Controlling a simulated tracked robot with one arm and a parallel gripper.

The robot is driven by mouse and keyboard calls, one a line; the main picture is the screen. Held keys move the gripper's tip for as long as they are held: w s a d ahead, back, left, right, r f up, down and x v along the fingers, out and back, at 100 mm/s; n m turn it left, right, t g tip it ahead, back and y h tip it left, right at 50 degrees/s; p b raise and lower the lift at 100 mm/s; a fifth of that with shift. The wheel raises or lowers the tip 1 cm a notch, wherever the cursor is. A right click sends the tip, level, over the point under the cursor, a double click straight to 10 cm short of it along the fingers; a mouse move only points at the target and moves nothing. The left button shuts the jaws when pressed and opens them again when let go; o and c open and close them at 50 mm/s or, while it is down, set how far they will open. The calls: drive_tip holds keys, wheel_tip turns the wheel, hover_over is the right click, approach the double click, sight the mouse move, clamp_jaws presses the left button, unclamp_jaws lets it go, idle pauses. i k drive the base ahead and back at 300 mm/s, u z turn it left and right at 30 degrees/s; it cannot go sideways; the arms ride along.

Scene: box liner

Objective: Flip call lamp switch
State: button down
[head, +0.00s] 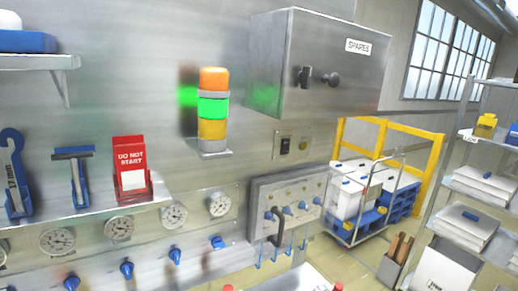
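A call lamp (213,108) stands on a small wall bracket in the middle of the head view, with orange, green and yellow sections. Its green section is bright and throws a green glow on the metal wall. To its right and lower, a black switch (286,146) sits on a small steel plate, beside a round brass-coloured fitting (304,143). The switch's position is too small to tell. Nothing touches the switch or the lamp. I do not make out my gripper in this view.
A steel cabinet (304,64) labelled SPARES juts out above the switch. A panel with blue knobs (290,207) sits below it. Gauges (119,228) and a shelf with a red DO NOT START holder (130,160) are left. A cart (372,190) and rack (476,175) stand right.

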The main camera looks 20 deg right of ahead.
sight(286, 144)
drive_tip(key=z, duration=0.25)
drive_tip(key=i, duration=0.95)
drive_tip(key=z, duration=0.1)
